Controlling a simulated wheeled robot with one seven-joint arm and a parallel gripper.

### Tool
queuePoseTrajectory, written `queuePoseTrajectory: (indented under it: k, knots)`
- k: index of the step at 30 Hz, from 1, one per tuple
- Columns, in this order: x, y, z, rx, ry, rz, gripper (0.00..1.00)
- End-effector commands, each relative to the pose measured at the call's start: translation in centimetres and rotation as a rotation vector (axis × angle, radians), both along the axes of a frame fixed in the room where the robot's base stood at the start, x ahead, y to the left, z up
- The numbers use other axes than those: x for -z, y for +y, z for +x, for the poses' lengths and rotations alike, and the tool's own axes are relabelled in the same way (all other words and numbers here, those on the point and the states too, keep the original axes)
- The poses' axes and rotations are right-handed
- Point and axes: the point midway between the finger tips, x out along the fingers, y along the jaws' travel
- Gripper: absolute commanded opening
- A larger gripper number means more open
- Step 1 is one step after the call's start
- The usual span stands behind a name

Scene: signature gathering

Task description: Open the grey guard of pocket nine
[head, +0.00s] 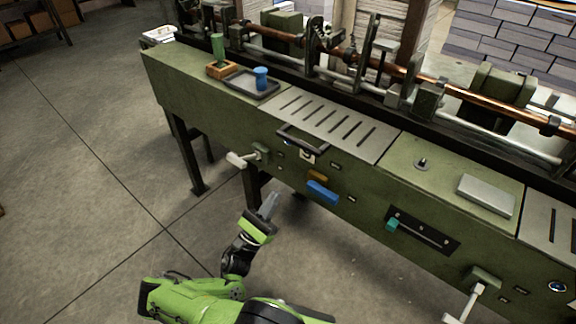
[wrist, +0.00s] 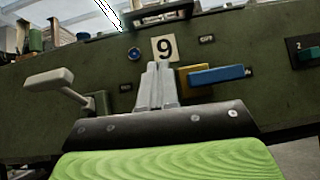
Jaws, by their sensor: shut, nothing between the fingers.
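The grey slotted guard (head: 333,122) lies flat and closed on top of the green bench. A black bar handle (head: 302,141) is at its front edge, and it also shows at the top of the wrist view (wrist: 163,13). In the wrist view my gripper's fingers (wrist: 157,72) point at the bench front.
A pale lever (head: 241,159) sticks out at left of the plate, and a blue handle (head: 322,191) at right below it. A dark tray (head: 251,85) with a blue cup (head: 261,77) stands left of the guard. The floor (head: 90,150) at left is clear.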

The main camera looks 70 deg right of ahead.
Motion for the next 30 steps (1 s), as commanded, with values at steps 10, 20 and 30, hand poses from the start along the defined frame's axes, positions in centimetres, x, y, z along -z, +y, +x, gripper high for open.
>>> queuePoseTrajectory:
  k: [10,20,30]
  knots:
    - [-2.8,-2.5,-1.0,-0.011,0.049,-0.01,0.0]
    - [-8.0,-6.6,-2.8,-0.01,0.045,-0.01,0.0]
    - [-10.9,-6.5,-2.8,-0.012,0.046,-0.008,0.0]
